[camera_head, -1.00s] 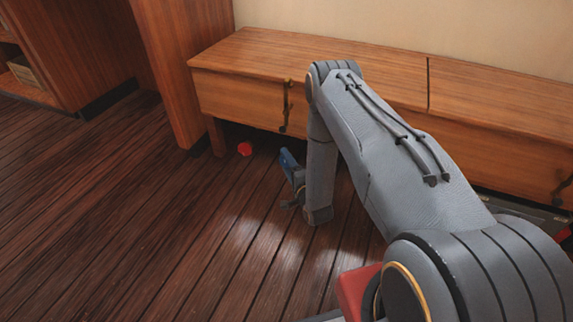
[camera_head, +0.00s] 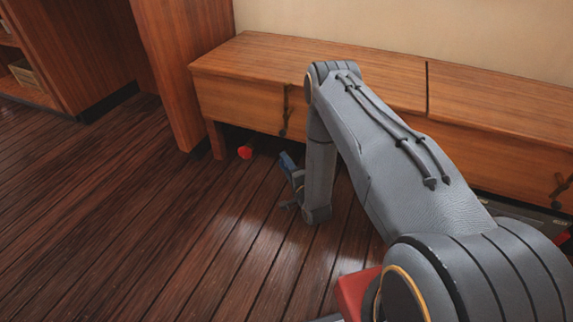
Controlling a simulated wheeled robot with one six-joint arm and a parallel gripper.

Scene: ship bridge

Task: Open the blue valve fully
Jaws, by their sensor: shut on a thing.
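A blue part, which looks like the blue valve's handle (camera_head: 287,160), shows low in front of the bench, just left of my arm's hanging last link. My gripper (camera_head: 294,183) is small and dark there, close to the floor, and it is shut on the blue part. The fingertips and the valve's body are mostly hidden by my wrist and the shadow. How far the valve is turned cannot be told.
A small red thing (camera_head: 245,152) shows left of the blue part, at the shadowed space under the wooden bench (camera_head: 235,100). A wooden cabinet side (camera_head: 175,70) stands to the left. The plank floor (camera_head: 130,220) at left and front is clear.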

